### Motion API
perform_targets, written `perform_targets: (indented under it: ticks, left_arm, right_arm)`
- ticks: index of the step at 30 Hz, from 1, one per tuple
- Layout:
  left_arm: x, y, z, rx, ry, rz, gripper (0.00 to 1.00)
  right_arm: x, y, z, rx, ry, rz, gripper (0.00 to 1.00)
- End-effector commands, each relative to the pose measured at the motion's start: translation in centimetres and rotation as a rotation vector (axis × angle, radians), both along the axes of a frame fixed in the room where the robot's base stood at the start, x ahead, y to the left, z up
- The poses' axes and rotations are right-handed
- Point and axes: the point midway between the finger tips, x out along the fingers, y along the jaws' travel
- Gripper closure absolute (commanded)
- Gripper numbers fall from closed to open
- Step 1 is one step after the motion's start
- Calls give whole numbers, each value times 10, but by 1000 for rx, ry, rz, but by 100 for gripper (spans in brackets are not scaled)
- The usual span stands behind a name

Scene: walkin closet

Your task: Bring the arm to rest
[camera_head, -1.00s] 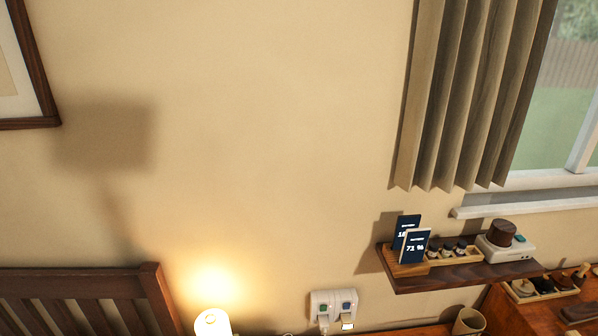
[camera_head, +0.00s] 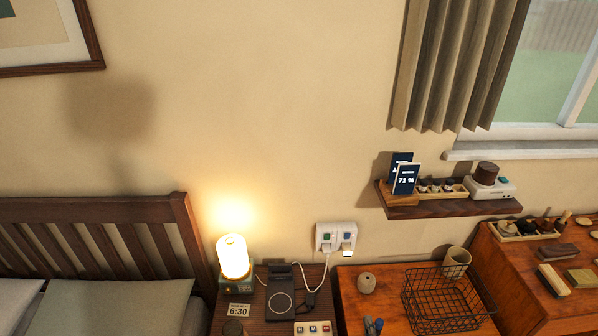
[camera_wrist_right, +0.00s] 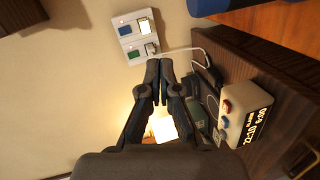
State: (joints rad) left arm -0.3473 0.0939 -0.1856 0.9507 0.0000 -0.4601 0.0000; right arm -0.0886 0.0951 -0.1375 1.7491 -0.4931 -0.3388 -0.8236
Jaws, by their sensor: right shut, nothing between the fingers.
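My right gripper (camera_wrist_right: 160,75) is in the right wrist view, its two dark fingers converging with the tips together and nothing between them. It appears in front of the wall and bedside table, below the wall socket (camera_wrist_right: 139,37) in the picture; contact cannot be judged. In the head view I cannot clearly make out the right gripper. My left gripper is in neither view.
The bedside table (camera_head: 257,322) holds a lit lamp (camera_head: 233,257), a dark charging stand (camera_head: 281,295) and a box with buttons (camera_wrist_right: 240,115). A wire basket (camera_head: 440,300) stands on the desk. A wall shelf (camera_head: 450,207) holds small items. Open wall lies above.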

Motion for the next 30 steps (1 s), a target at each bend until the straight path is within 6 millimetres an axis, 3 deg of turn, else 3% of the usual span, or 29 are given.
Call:
perform_targets:
  ticks: [8,17,24,30]
  left_arm:
    - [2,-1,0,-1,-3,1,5]
    - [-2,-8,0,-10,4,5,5]
    - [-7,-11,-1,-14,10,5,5]
    - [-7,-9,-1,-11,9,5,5]
  right_arm:
    - [-57,-15,-21,279,196,-180,100]
    - [-156,-16,-42,644,492,-454,100]
    - [-238,-4,-42,849,712,-660,100]
    - [-293,6,-33,945,857,-799,100]
